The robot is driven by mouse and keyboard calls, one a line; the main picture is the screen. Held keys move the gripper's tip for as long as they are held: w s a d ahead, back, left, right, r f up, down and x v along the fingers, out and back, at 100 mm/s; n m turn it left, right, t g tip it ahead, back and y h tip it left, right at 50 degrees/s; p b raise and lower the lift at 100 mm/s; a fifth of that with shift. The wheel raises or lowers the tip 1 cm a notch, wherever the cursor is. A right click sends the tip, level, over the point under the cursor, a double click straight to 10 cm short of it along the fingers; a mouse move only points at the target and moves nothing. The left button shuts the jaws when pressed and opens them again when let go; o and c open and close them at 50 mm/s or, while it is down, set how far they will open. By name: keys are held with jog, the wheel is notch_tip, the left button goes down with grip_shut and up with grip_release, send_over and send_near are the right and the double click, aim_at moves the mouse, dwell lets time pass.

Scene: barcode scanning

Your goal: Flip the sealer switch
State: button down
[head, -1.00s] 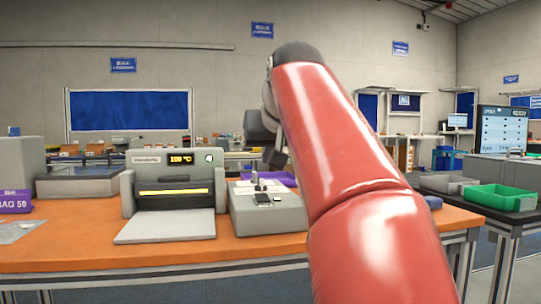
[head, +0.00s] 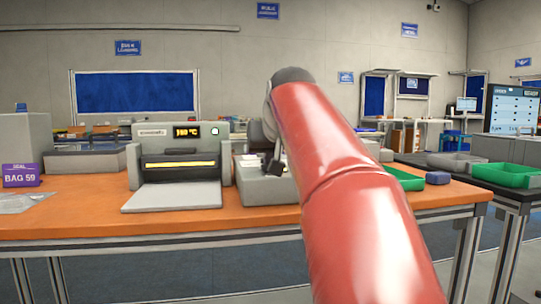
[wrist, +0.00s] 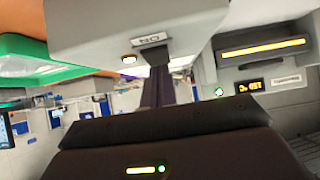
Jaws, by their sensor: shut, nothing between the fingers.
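The sealer (head: 182,165) is a grey machine with a lit yellow slot and a temperature display; it stands on the orange table and also shows upside down at right in the wrist view (wrist: 262,62). Right of it stands a light grey switch box (head: 258,187), partly hidden by my red arm. In the wrist view the box (wrist: 85,25) bears an ON label (wrist: 152,40) and a small lit lamp (wrist: 128,59). My gripper (head: 277,160) is shut and empty, at the box; its dark fingers (wrist: 158,72) reach toward the ON label. The switch lever is hidden, so its position and any contact cannot be told.
A purple BAG 59 sign (head: 21,175) and a clear bag (head: 22,202) lie on the table's left. A blue block (head: 438,178) sits at its right end. A green tray (head: 505,173) stands on the dark table at right. The table's front strip is clear.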

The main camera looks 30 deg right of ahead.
jog(key=shift+w+r+p, duration=0.1)
jog(key=shift+p, duration=0.5)
jog(key=shift+f+g, duration=0.3)
jog(key=shift+w, duration=0.15)
jog(key=shift+w+d+r+p, duration=0.15)
jog(key=shift+w+r+p, duration=0.15)
jog(key=shift+p, duration=0.35)
jog(key=shift+w+d, duration=0.1)
jog(key=shift+w, duration=0.25)
